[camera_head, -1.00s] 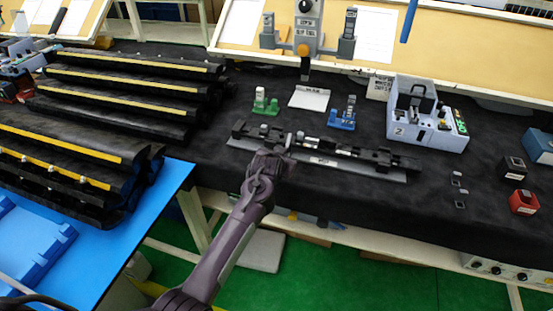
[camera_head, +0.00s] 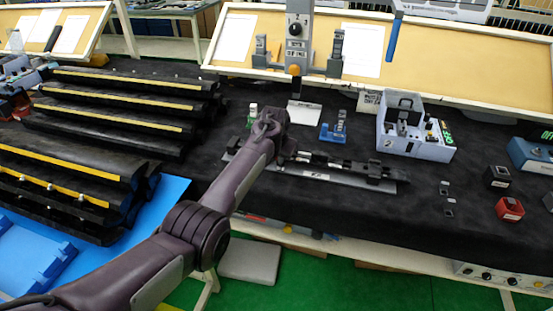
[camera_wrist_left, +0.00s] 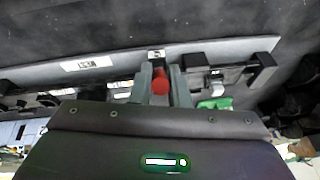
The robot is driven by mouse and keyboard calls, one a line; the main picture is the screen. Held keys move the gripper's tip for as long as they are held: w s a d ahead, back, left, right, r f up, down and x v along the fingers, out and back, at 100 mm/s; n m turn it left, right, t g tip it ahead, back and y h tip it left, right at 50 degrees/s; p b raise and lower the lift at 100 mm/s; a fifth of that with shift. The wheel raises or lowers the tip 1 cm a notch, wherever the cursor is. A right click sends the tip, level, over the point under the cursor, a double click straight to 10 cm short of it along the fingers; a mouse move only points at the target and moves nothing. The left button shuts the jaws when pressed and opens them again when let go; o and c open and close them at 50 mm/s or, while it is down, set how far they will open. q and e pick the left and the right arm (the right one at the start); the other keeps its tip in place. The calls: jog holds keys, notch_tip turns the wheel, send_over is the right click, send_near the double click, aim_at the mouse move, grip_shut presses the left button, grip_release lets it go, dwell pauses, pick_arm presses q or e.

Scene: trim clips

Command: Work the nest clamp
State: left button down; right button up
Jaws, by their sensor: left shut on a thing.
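The long dark nest fixture on its grey base plate (camera_head: 315,174) lies across the black table, in front of my left arm's end. My left gripper (camera_wrist_left: 161,88) is at the fixture's left part, with its two grey fingers shut on a red-tipped clamp handle (camera_wrist_left: 160,84) in the left wrist view. In the head view my own wrist hides the fingers, the handle and part of the fixture's left end. The wrist view also shows the base plate (camera_wrist_left: 225,48) and dark end blocks. I cannot tell the clamp's exact position. My right gripper is out of view.
Behind the fixture stand a green holder (camera_head: 252,116), partly hidden by my arm, a blue holder (camera_head: 333,132) and a grey device box (camera_head: 415,135). Black trim strips (camera_head: 120,100) are stacked at left. A red block (camera_head: 510,209) sits at right.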

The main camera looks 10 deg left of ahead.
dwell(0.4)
pick_arm(q)
jog(key=c, duration=1.4)
grip_release()
jog(key=shift+w, duration=0.1)
jog(key=shift+r, duration=0.45)
jog(key=b+v, duration=0.1)
jog(key=v, duration=0.6)
jog(key=shift+f, duration=0.1)
